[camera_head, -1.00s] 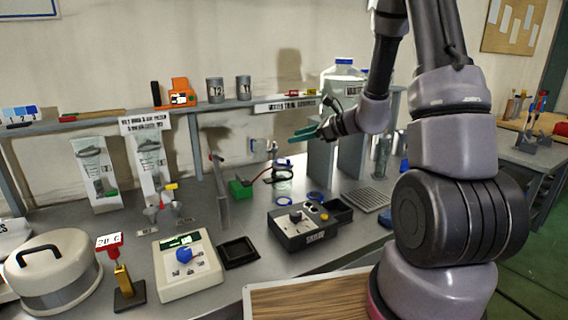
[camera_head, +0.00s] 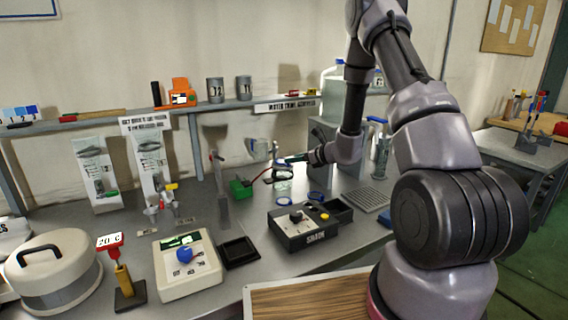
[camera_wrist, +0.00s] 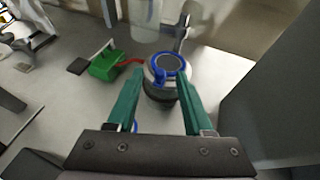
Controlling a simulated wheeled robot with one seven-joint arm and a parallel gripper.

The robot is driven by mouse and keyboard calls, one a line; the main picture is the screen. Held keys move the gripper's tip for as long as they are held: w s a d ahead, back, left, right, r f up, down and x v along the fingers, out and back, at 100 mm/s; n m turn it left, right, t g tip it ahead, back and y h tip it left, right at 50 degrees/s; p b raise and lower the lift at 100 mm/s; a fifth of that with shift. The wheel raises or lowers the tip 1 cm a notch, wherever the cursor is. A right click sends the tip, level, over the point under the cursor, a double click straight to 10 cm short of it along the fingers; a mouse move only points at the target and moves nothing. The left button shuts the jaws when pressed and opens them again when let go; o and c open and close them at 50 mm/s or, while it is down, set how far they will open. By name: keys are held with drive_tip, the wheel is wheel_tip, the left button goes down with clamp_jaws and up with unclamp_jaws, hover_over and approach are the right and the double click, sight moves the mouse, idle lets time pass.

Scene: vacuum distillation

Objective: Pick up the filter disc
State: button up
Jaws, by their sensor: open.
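In the wrist view a round grey disc with a blue rim (camera_wrist: 167,66), which looks like the filter disc, sits on top of a round glass vessel. My gripper (camera_wrist: 159,80) has its two green fingers open, pointing at the vessel, with the disc near and just beyond the fingertips. No contact is visible. In the head view my gripper (camera_head: 293,159) is above the bench, at the glass vessel (camera_head: 283,188); the disc is too small to make out there.
A green block (camera_head: 240,189) with a red tube stands left of the vessel. A grey upright panel (camera_wrist: 280,95) is close on the right.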

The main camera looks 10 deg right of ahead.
drive_tip(key=x, duration=0.2)
drive_tip(key=shift+w+a+f, duration=0.1)
drive_tip(key=shift+w, duration=0.1)
clamp_jaws()
